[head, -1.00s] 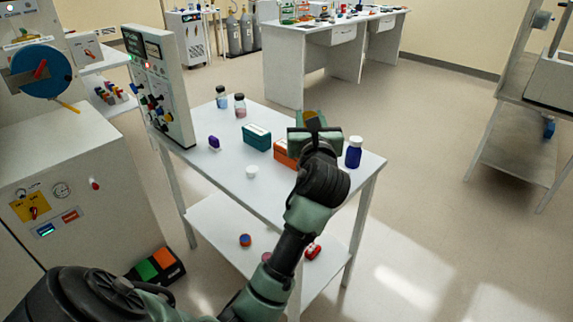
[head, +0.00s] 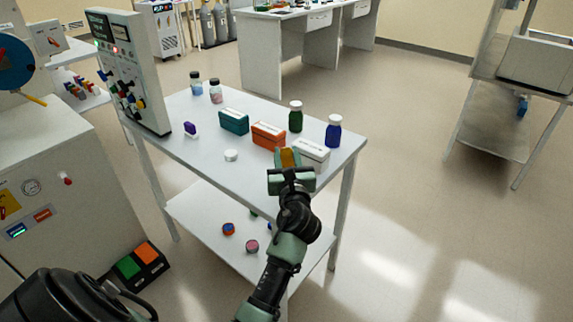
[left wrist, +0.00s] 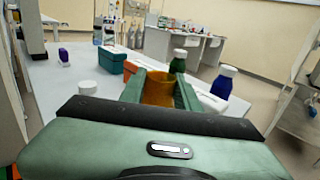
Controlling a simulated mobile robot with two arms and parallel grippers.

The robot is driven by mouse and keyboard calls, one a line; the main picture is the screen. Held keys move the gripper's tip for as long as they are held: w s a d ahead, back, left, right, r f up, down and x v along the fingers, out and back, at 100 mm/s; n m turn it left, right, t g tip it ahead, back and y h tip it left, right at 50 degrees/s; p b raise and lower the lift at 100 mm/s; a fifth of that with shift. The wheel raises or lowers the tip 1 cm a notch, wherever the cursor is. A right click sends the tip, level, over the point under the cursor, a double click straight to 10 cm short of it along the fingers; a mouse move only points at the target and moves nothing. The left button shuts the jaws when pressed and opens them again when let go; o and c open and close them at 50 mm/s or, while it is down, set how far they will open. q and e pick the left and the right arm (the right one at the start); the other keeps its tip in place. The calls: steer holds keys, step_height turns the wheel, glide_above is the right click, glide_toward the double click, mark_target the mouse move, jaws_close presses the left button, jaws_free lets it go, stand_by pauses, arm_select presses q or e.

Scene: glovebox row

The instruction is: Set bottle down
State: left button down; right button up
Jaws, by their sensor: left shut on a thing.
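My left gripper (head: 289,172) is shut on an amber bottle (head: 289,157) at the near edge of the white table (head: 200,150). In the left wrist view the amber bottle (left wrist: 158,88) sits between the two green fingers (left wrist: 158,95). Its lower part is hidden by the gripper, and I cannot tell whether it touches the tabletop. A white box (head: 312,152) is just right of it. A green bottle (head: 295,117) and a blue bottle (head: 333,133), both white-capped, stand upright behind it. My right gripper is not in view.
An orange box (head: 268,134), a teal box (head: 234,121), a white cap-like disc (head: 231,155) and a purple item (head: 190,129) stand on the table. Two small bottles (head: 206,88) are at the back. A control panel (head: 129,75) stands at the left end. The front-left tabletop is clear.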

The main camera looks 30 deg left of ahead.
arm_select(q)
steer(key=shift+f, duration=1.1)
steer(key=shift+f, duration=0.1)
steer(key=c, duration=1)
jaws_free()
